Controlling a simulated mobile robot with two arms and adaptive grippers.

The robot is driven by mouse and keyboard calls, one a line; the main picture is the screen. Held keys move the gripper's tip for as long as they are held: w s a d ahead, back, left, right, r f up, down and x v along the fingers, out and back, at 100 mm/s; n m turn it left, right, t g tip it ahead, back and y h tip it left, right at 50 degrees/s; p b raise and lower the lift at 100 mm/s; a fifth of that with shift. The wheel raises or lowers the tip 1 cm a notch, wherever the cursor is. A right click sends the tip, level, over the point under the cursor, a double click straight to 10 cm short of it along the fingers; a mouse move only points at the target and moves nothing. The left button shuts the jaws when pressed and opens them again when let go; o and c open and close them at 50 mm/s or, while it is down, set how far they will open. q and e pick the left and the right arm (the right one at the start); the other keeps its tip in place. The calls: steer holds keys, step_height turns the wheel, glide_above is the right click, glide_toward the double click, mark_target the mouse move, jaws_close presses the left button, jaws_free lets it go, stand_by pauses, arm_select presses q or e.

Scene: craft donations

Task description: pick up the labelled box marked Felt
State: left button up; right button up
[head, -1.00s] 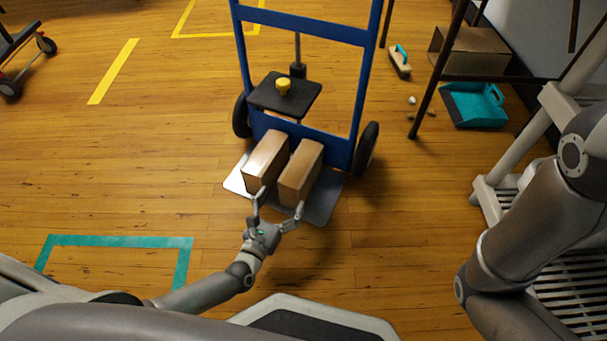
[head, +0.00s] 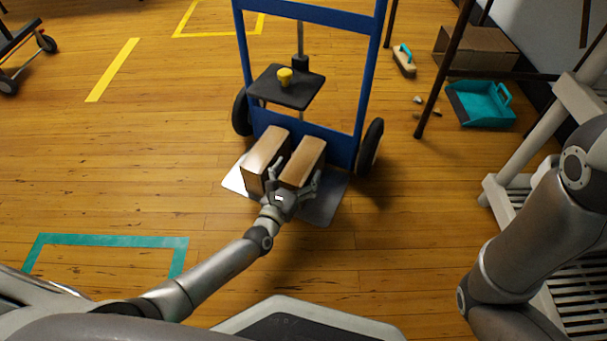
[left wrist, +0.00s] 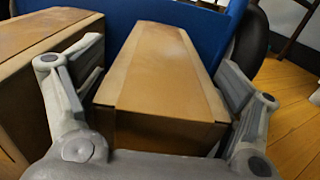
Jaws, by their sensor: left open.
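Two brown cardboard boxes stand side by side on the metal toe plate (head: 326,205) of a blue hand truck. No label is readable on either, so I cannot tell which is marked Felt. My left gripper (head: 294,178) is open at the near end of the right box (head: 306,158). In the left wrist view the right box (left wrist: 163,75) lies between the two spread fingers (left wrist: 160,90), one on each side. The left finger is in the gap beside the left box (head: 266,155), which also shows in the left wrist view (left wrist: 40,50). My right gripper is out of view.
A teal dustpan (head: 481,104), brush (head: 404,61) and open carton (head: 477,52) lie at the right.

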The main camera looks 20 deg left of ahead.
arm_select(q)
steer(key=shift+c, duration=0.4)
steer(key=c, duration=1.1)
steer(key=shift+r, duration=0.1)
